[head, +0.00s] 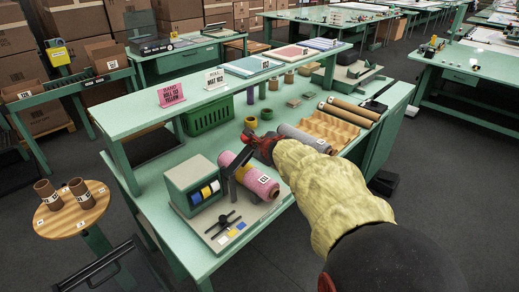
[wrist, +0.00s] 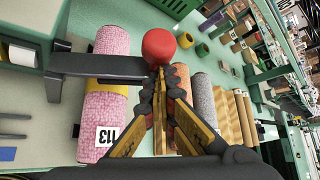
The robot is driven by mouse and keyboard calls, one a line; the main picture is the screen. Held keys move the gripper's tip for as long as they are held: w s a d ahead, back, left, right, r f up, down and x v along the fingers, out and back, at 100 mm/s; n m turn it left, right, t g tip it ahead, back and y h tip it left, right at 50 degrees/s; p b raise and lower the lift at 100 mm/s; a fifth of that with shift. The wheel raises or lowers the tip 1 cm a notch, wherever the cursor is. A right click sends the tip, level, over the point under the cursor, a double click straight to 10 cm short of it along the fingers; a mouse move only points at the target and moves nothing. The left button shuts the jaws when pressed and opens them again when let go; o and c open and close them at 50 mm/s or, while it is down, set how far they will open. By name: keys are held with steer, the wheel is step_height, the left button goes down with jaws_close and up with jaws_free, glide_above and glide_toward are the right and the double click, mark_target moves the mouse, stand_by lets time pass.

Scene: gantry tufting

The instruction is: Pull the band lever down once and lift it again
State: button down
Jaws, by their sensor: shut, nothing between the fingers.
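The band lever (wrist: 100,66) is a dark flat bar with a red ball knob (wrist: 159,46) at its end. In the wrist view it reaches from the green band machine across a pink speckled roll (wrist: 108,125). The roll carries a yellow band and the label 113. My gripper (wrist: 160,75) is shut and empty, its fingertips at the knob's near edge; I cannot tell whether they touch. In the head view my gripper (head: 258,145) is beside the machine (head: 190,182), right of the lever (head: 231,180), and partly hides the knob area.
The machine holds blue, yellow and white band spools. A raised shelf (head: 225,90) with pink and white signs runs behind. A green basket (head: 207,116), yellow and green rings, a grey roll (head: 305,138) and a wooden divided tray (head: 328,128) stand nearby.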

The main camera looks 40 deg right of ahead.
mark_target(244, 138)
steer(key=shift+s+a+r+n+t+h+b, duration=0.1)
steer(key=shift+a+r+n+t+h+b, duration=0.15)
steer(key=shift+a+r+n+h+b, duration=0.5)
steer(key=shift+a+r+n+t+h+b, duration=0.15)
steer(key=shift+a+r+b, duration=0.3)
steer(key=shift+a, duration=0.55)
steer(key=shift+s+a+r+n+t+h+b, duration=0.1)
steer(key=shift+a+r+n+t+h+b, duration=0.2)
steer(key=shift+a+r+h+b, duration=0.35)
steer(key=shift+s+a+r+p, duration=0.1)
steer(key=shift+a+r+p, duration=0.2)
steer(key=shift+a, duration=0.65)
steer(key=shift+s+a+r+p, duration=0.15)
steer(key=shift+a+p, duration=0.3)
steer(key=shift+a, duration=0.45)
steer(key=shift+w+a+r+p, duration=0.1)
steer(key=shift+a+r+p, duration=0.2)
steer(key=shift+a, duration=0.65)
steer(key=shift+f, duration=0.1)
